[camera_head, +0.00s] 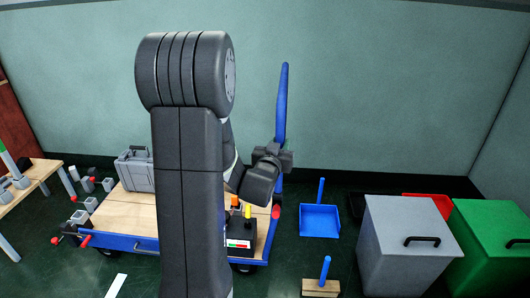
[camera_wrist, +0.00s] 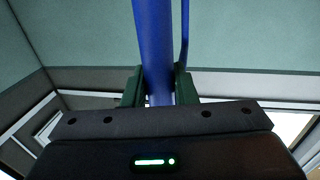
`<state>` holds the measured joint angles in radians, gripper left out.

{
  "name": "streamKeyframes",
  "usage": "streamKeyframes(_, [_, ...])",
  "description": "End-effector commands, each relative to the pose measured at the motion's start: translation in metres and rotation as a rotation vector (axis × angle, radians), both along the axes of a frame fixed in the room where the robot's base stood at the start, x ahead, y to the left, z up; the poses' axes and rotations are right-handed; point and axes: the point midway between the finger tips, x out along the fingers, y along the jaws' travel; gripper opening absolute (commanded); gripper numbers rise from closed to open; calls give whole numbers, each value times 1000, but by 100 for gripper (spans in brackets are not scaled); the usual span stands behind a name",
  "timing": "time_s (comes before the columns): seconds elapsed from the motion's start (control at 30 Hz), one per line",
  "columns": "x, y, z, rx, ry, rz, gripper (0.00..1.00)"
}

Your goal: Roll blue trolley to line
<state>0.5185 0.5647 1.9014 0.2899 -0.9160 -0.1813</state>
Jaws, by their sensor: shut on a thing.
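The blue trolley (camera_head: 120,241) stands on the dark green floor at the left centre of the head view, with a wooden deck (camera_head: 122,212) and a blue rim. Its blue upright handle (camera_head: 282,105) rises at its right end. My gripper (camera_head: 280,158) is shut on this handle. In the wrist view, my gripper (camera_wrist: 160,88) has its two fingers on either side of the blue handle bar (camera_wrist: 153,45). My arm hides the middle of the trolley. A short white strip (camera_head: 116,286) lies on the floor in front of it; I cannot tell whether it is the line.
A grey case (camera_head: 135,170) and a small device (camera_head: 240,243) sit on the trolley. A wooden table (camera_head: 36,176) stands at left. A blue dustpan (camera_head: 319,220), a brush (camera_head: 322,284), a grey bin (camera_head: 408,240) and a green bin (camera_head: 495,240) stand at right.

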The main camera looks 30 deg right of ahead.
Motion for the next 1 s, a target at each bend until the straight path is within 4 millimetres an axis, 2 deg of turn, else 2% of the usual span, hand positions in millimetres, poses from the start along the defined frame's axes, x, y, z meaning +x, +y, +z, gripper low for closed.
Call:
streamKeyframes(0.1, [-11, -23, -4, -1, -4, -9, 0])
streamKeyframes(1.0, [-95, -163, -1, 1, 0, -5, 0])
